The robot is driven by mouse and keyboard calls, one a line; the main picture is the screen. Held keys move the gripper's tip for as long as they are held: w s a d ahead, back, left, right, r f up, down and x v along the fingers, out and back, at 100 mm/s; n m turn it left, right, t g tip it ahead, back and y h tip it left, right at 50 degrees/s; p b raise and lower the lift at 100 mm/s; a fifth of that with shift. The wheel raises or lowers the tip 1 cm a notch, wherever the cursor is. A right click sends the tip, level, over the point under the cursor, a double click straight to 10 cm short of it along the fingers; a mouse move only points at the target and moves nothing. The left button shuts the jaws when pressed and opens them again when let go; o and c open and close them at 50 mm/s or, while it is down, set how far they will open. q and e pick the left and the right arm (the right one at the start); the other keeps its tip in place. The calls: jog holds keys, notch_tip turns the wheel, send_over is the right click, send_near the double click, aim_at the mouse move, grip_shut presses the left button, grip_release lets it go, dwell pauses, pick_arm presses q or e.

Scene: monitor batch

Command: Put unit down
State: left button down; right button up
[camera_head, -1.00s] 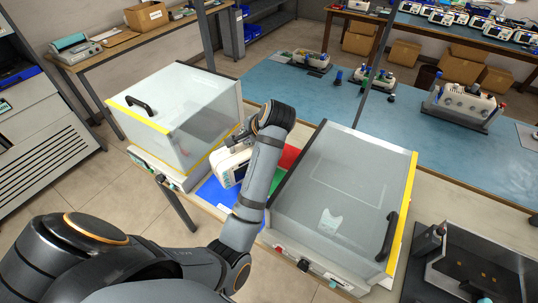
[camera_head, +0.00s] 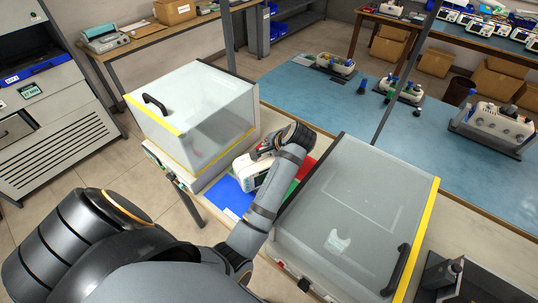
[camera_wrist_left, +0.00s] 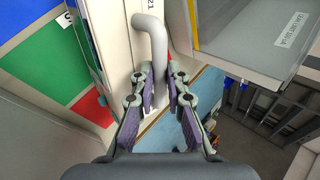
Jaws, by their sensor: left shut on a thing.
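The unit, a small white monitor-like device (camera_head: 247,172) with a dark screen, is at the blue, green and red mat (camera_head: 226,197) between two clear-lidded chambers. My left gripper (camera_head: 266,151) is above it, shut on its grey carry handle. In the left wrist view the gripper (camera_wrist_left: 160,78) closes around the grey handle (camera_wrist_left: 150,30), with the unit's pale body (camera_wrist_left: 112,45) beside it. The mat's green area (camera_wrist_left: 45,70) shows to the left. Whether the unit's base touches the mat is hidden. My right gripper is out of view.
A clear-lidded chamber with yellow edging (camera_head: 190,110) stands close on the left. Another (camera_head: 350,215) stands close on the right, its lid shut. The blue bench (camera_head: 300,85) behind holds several devices. The gap around the mat is narrow.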

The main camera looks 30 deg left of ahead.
aim_at(269, 157)
pick_arm(q)
jog(key=shift+f, duration=1.75)
jog(key=c, duration=1.3)
grip_release()
jog(key=shift+s+d+f, duration=0.1)
jog(key=shift+s, duration=0.05)
jog(key=shift+c, duration=0.2)
